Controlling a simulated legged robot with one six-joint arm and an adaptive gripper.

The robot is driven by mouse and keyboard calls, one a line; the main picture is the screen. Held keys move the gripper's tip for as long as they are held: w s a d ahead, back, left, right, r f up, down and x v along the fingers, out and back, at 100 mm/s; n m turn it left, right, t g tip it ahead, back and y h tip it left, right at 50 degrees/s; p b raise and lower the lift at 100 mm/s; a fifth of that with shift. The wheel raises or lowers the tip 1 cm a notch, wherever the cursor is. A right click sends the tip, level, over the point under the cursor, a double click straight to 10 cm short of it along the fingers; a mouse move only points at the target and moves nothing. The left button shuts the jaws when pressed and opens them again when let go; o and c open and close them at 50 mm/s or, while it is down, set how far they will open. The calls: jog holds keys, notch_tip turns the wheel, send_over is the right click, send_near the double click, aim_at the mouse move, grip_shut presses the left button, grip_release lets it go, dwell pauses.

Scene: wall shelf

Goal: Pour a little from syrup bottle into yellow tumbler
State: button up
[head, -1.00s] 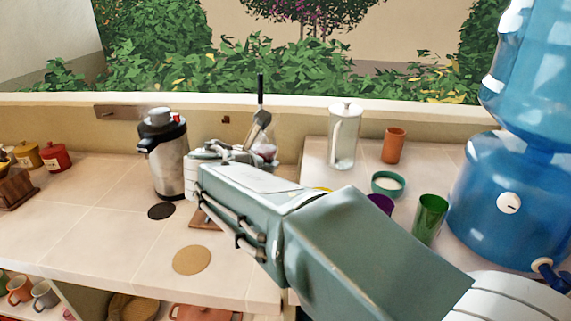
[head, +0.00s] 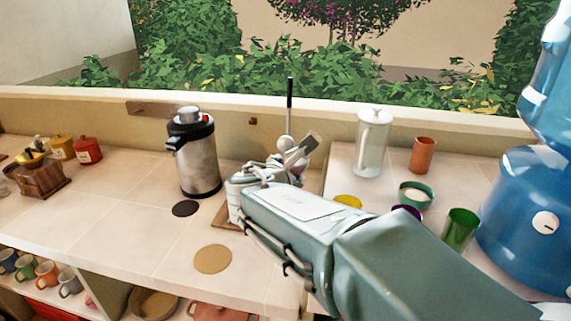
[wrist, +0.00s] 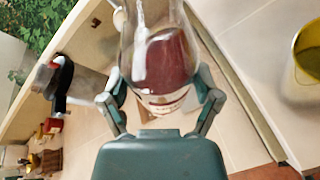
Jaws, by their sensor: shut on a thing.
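My gripper (wrist: 165,92) is shut on the syrup bottle (wrist: 172,55), clear glass with dark red syrup inside. In the wrist view the bottle runs up between the fingers and looks tilted against the room. Its top is cut off by the frame edge. In the head view my gripper (head: 285,165) mostly hides the bottle. The yellow tumbler (head: 347,201) shows only its rim above my forearm. It also shows at the right edge of the wrist view (wrist: 308,62), apart from the bottle. I see no syrup stream.
A steel airpot (head: 197,160) stands left of my gripper. A glass pitcher (head: 372,145), an orange cup (head: 424,155), a teal bowl (head: 416,192), a purple cup (head: 407,211) and a green tumbler (head: 461,228) stand right. A blue water dispenser (head: 525,205) is far right.

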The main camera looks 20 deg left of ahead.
jog(key=shift+d+f+m+y, duration=0.2)
jog(key=shift+f+m+y, duration=0.05)
jog(key=shift+f+m, duration=0.25)
jog(key=shift+d+f+m+y, duration=0.2)
jog(key=shift+f+m+y, duration=0.05)
jog(key=shift+f+m, duration=0.2)
jog(key=shift+d+f+m+t+y, duration=0.4)
jog(key=shift+f+m, duration=0.2)
jog(key=shift+m, duration=0.2)
jog(key=shift+d+f+m+t+y, duration=0.15)
jog(key=shift+f+m+t+y, duration=0.15)
jog(key=shift+f+m+y, duration=0.35)
jog(key=shift+s+a+r+m+t, duration=0.15)
jog(key=shift+r+m+t, duration=0.45)
jog(key=shift+r+m, duration=0.85)
dwell(4.2)
